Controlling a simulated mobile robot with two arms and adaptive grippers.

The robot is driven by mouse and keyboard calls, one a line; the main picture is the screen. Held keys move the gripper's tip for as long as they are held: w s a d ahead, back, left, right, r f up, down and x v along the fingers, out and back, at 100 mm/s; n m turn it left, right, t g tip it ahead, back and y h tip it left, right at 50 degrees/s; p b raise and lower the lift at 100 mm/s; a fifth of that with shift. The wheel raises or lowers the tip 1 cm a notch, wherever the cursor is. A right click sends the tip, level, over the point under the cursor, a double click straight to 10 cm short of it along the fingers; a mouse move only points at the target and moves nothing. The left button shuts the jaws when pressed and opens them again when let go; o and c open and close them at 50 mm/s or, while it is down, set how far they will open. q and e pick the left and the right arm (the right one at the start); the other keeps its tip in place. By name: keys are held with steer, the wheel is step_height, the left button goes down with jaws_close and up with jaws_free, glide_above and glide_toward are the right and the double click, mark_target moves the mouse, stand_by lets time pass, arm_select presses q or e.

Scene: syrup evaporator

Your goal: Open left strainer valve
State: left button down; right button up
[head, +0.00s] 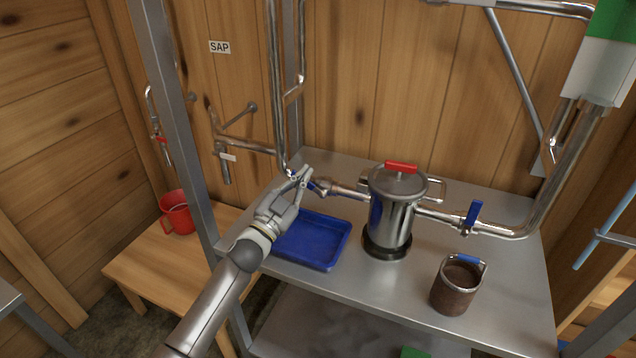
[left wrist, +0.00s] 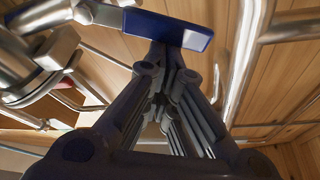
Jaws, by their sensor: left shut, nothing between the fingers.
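The left strainer valve sits on the pipe left of the steel strainer pot (head: 392,205). Its blue handle (head: 313,186) is largely hidden by my left gripper (head: 302,176) in the head view. In the left wrist view the blue handle (left wrist: 172,30) lies across the fingertips (left wrist: 165,52), with the metal valve body (left wrist: 45,55) at its left. My left gripper is shut and empty, its tips at the handle; I cannot tell whether they touch. The handle's exact angle to the pipe is unclear in the head view. My right gripper is not in view.
The right valve's blue handle (head: 472,214) stands across its pipe. A blue tray (head: 318,240) lies below my left gripper on the steel table (head: 500,275). A brown blue-handled cup (head: 455,288) stands at front right. A red mug (head: 176,212) is on the wooden bench (head: 160,262).

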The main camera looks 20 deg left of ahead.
arm_select(q)
steer(key=n+y, duration=0.1)
steer(key=n, duration=0.1)
steer(key=a+f+n+y+b, duration=0.1)
steer(key=n, duration=0.1)
steer(key=a+f+n, duration=0.1)
steer(key=n, duration=0.1)
steer(key=shift+f+n+t+y, duration=0.1)
steer(key=shift+n+t+y, duration=0.2)
steer(key=shift+t+y, duration=0.1)
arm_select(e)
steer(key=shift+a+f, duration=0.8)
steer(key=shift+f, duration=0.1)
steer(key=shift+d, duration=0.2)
